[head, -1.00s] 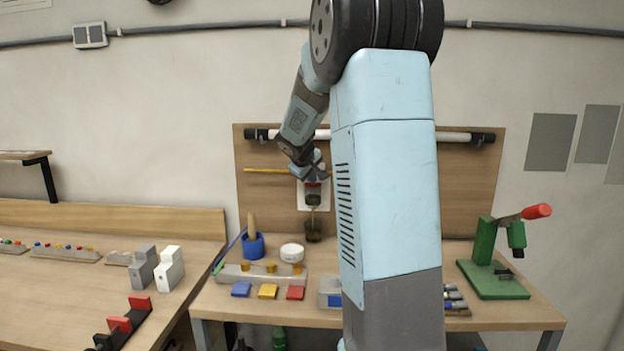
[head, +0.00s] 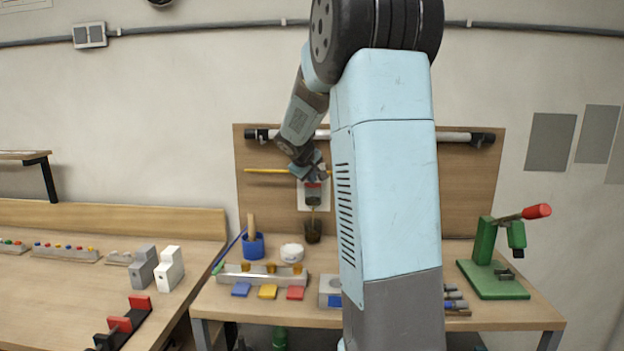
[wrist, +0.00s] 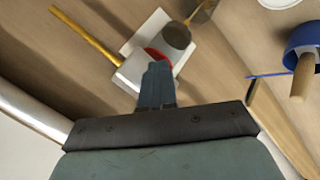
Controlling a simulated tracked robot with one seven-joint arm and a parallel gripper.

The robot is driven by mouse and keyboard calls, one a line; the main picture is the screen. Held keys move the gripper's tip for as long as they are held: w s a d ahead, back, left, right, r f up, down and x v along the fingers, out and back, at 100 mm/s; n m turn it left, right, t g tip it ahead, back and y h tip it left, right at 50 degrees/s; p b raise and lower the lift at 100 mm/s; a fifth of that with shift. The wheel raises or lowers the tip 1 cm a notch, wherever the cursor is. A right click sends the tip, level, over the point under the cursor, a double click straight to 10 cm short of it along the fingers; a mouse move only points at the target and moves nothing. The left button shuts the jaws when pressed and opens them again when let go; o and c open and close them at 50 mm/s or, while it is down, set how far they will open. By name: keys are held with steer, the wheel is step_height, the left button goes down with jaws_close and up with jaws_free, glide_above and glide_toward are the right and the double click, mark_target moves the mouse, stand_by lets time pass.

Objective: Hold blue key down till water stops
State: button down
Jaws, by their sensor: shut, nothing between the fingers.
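A white plate (head: 300,197) on the wooden back panel carries a small dispenser with a red part (head: 313,186). The red part also shows in the wrist view (wrist: 152,55). A thin brownish line runs from the dispenser's dark spout (head: 313,200) to a dark cup (head: 313,232) below. My gripper (wrist: 157,78) is shut and empty, its tips right at the red part; I cannot tell whether they press it. A blue pad (head: 241,289), the only blue key-like piece I see, lies at the table's front left, well away from my gripper.
A yellow pad (head: 267,291) and a red pad (head: 295,293) lie beside the blue one, before a grey rack (head: 236,277). A blue pot (head: 253,246) and white bowl (head: 292,253) stand behind. A yellow rod (head: 265,171) juts left of the plate. A green press (head: 483,262) stands right.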

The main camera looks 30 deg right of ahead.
steer(key=shift+s+a, duration=0.45)
steer(key=shift+s, duration=0.2)
steer(key=shift+s+a, duration=0.7)
steer(key=shift+s, duration=0.35)
steer(key=shift+s+a, duration=0.7)
steer(key=shift+s, duration=0.35)
steer(key=s+a+m+y, duration=0.1)
steer(key=s+a+y, duration=0.1)
steer(key=s+a, duration=0.4)
steer(key=s+a+m+y, duration=0.1)
steer(key=s+a, duration=0.6)
steer(key=s, duration=0.8)
steer(key=s+a+m+y, duration=0.1)
steer(key=s+a+y, duration=0.2)
steer(key=s+a, duration=0.3)
steer(key=s, duration=0.5)
steer(key=shift+s+a+r+g, duration=0.15)
steer(key=shift+a+r+g, duration=0.1)
steer(key=shift+a+g, duration=0.1)
